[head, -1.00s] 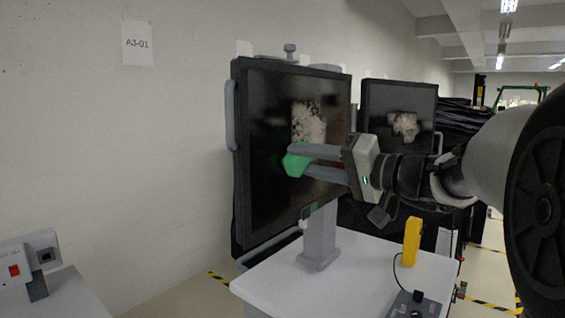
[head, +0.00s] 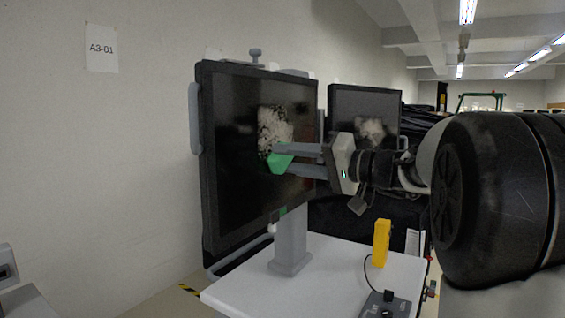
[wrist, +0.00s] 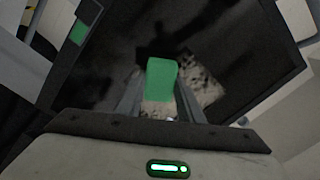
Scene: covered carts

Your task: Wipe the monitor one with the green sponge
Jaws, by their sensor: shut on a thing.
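The nearer monitor (head: 236,190) stands upright on a grey post, its dark screen facing my arm. A pale, speckled dirt patch (head: 272,122) lies on its screen, and it also shows in the wrist view (wrist: 205,85). My gripper (head: 285,160) is shut on the green sponge (head: 277,166), which is at the screen by the lower edge of the patch. In the wrist view the sponge (wrist: 161,75) sits between the fingers, partly over the patch. I cannot tell for sure whether it touches the glass. A second monitor (head: 345,100) behind has a similar pale patch (head: 370,130).
The monitor's post (head: 291,240) stands on a white cart top (head: 330,285). A yellow upright object (head: 381,243) and a grey control box (head: 385,305) are on its right side. A wall with a paper sign (head: 101,48) is at left.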

